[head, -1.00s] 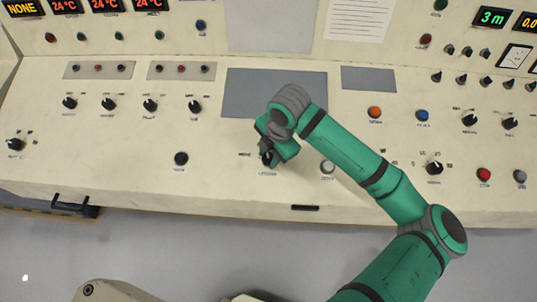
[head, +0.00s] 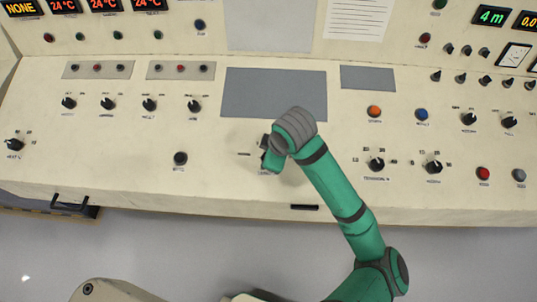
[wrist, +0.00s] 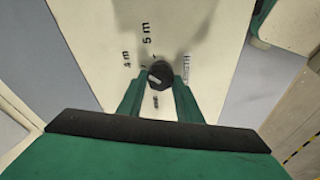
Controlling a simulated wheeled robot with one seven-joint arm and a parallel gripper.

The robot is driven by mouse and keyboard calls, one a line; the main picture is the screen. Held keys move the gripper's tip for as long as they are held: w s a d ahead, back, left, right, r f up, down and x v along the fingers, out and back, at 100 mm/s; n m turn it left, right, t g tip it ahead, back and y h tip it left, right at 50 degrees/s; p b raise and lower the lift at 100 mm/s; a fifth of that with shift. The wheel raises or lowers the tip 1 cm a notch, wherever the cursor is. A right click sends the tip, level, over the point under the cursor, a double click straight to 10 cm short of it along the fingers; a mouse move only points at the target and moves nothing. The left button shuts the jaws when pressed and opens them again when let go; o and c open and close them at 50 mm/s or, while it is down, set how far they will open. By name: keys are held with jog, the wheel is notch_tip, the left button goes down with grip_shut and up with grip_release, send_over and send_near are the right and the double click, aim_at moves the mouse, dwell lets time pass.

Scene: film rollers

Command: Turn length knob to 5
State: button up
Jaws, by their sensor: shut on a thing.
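The length knob (wrist: 160,74) is a small black knob on the cream panel in the wrist view, with "LENGTH" printed beside it and the marks "4 m" and "5 m" near it. My gripper (wrist: 158,88) is shut on this knob, one green finger on each side. In the head view my gripper (head: 268,153) is at the middle of the console's lower panel and the arm hides the knob. The green display (head: 491,16) at the upper right reads "4 m".
The console panel (head: 220,180) carries other knobs close by: a black knob (head: 376,163) to the right and another dark knob (head: 180,158) to the left. Red (head: 483,173), blue (head: 422,115) and orange (head: 374,111) buttons are further right. A grey screen (head: 275,93) lies behind my gripper.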

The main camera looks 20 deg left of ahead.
jog(key=m+t, duration=0.1)
jog(key=m, duration=0.3)
jog(key=shift+s+m, duration=0.1)
jog(key=shift+m, duration=0.2)
jog(key=shift+m+t, duration=0.3)
jog(key=shift+m, duration=1.1)
jog(key=o, duration=1)
jog(key=shift+o, duration=0.2)
jog(key=v, duration=1.1)
jog(key=shift+s+a+f, duration=0.1)
jog(key=shift+f, duration=0.05)
